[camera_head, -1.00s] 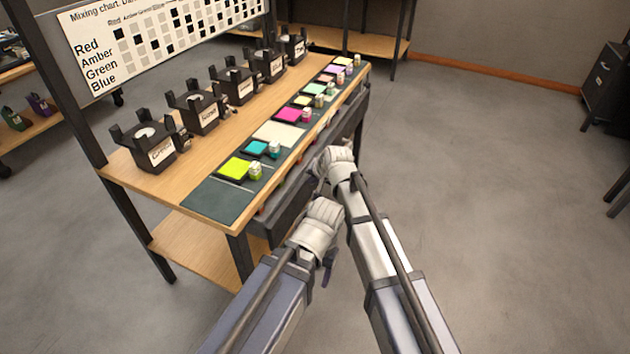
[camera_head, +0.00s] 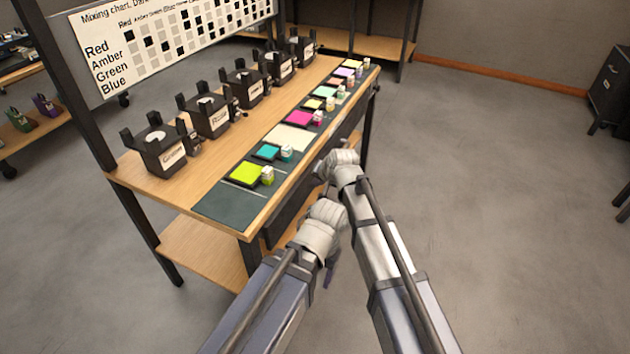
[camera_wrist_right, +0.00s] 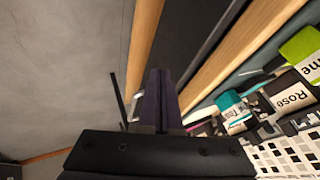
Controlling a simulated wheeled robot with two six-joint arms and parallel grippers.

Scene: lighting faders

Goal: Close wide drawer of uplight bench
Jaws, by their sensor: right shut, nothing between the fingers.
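The uplight bench (camera_head: 128,170) has a wooden top with a dark drawer front (camera_head: 290,213) under its long right edge. The drawer front sits close to the bench edge; my grippers and arms hide part of it. My right gripper (camera_head: 319,172) is at this edge, its fingers partly hidden by the wrist. In the right wrist view the right gripper (camera_wrist_right: 160,100) is shut with nothing between its fingers, pointing along a dark panel beside the wooden edge. Contact cannot be told. My left gripper (camera_head: 329,275) hangs in front of the bench's near end, its jaws mostly hidden.
Several black lamp holders (camera_head: 165,150) and coloured swatches with small pots (camera_head: 267,175) stand on the bench top. A mixing chart (camera_head: 165,45) rises behind. A lower shelf (camera_head: 205,250) lies beneath. The grey floor (camera_head: 480,180) to the right is free.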

